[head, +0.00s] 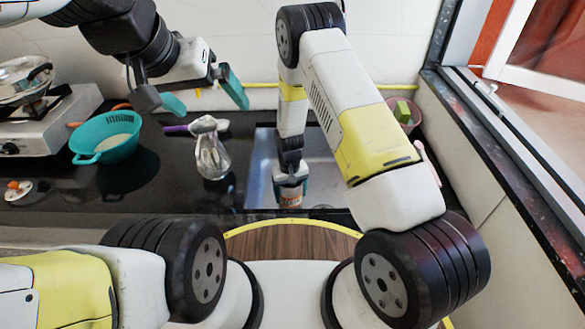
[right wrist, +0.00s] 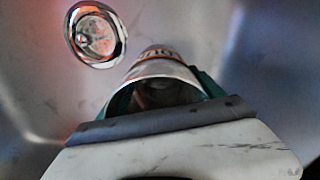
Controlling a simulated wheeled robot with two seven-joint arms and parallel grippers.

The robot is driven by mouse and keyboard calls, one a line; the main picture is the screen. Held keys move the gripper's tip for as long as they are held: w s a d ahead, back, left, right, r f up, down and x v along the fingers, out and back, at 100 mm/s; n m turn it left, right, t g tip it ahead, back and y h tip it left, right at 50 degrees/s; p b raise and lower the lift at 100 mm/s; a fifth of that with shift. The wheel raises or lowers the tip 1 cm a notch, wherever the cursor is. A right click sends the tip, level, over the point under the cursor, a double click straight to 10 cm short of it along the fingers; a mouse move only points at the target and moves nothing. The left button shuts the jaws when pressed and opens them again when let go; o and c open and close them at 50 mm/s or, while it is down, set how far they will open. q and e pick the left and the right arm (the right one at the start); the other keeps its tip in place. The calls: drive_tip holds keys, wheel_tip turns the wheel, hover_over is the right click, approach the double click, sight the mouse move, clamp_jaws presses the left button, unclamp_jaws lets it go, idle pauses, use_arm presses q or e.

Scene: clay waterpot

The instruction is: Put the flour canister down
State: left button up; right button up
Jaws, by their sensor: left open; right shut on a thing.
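The flour canister (head: 290,198) is a small cylinder with an orange-brown label, low in the sink basin (head: 262,170) in the head view. My right gripper (head: 291,183) reaches down into the sink and is shut on it. In the right wrist view the canister (right wrist: 165,68) lies between my teal fingers, its rim and dark inside facing the camera. I cannot tell whether its base touches the sink floor. My left gripper (head: 204,97) is open and empty, raised above the counter at the upper left.
The sink drain (right wrist: 96,34) shows beside the canister. Left of the sink stand a shiny metal pitcher-like object (head: 211,156), a teal colander (head: 106,136) and a stove (head: 50,125). A pink pot (head: 411,118) stands right of the sink by the window wall.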

drive_tip(key=shift+f, duration=0.1)
drive_tip(key=o, duration=2.1)
